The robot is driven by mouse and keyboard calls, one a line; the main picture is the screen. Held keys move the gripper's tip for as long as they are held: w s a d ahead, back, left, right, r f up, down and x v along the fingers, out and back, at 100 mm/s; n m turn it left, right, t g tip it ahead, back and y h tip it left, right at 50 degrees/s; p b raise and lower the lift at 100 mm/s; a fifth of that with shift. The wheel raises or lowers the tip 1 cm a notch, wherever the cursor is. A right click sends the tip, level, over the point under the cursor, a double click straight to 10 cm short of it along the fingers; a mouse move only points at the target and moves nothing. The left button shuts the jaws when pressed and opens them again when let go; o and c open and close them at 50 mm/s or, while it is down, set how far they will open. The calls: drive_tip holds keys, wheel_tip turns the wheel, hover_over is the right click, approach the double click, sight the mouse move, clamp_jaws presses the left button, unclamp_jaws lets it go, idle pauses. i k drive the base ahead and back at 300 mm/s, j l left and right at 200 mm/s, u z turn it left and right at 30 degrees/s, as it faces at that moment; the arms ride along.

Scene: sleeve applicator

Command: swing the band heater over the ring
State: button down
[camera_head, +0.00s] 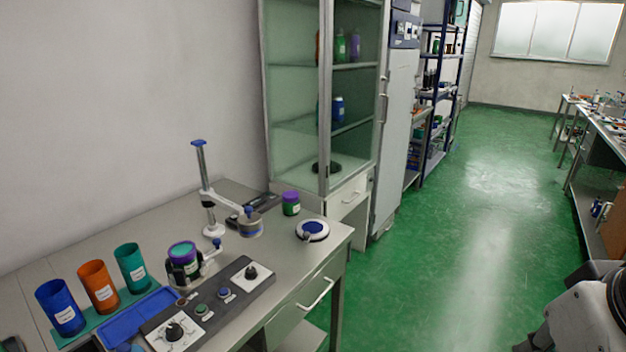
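A stand on the bench has a white upright post (203,180) with a blue cap and a side arm reaching right. A round grey and brown head with a blue knob, which looks like the band heater (250,229), hangs at the arm's end above the bench. To its left and nearer, a dark jar with a green and purple top (183,260) stands in a holder. The ring seems to be around this jar, but I cannot tell it clearly. The heater is beside the jar, not over it. My gripper is not in view; part of my arm shows at the lower right.
A control panel (210,305) with knobs and buttons lies along the bench front. Blue, orange and green cups (98,285) and a blue tray (135,315) are at left. A white-blue round dish (312,230) and a purple-lidded jar (290,203) are at right. The green floor is clear.

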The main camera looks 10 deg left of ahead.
sight(249, 224)
drive_tip(key=i+j+z, duration=0.25)
drive_tip(key=i+j, duration=0.6)
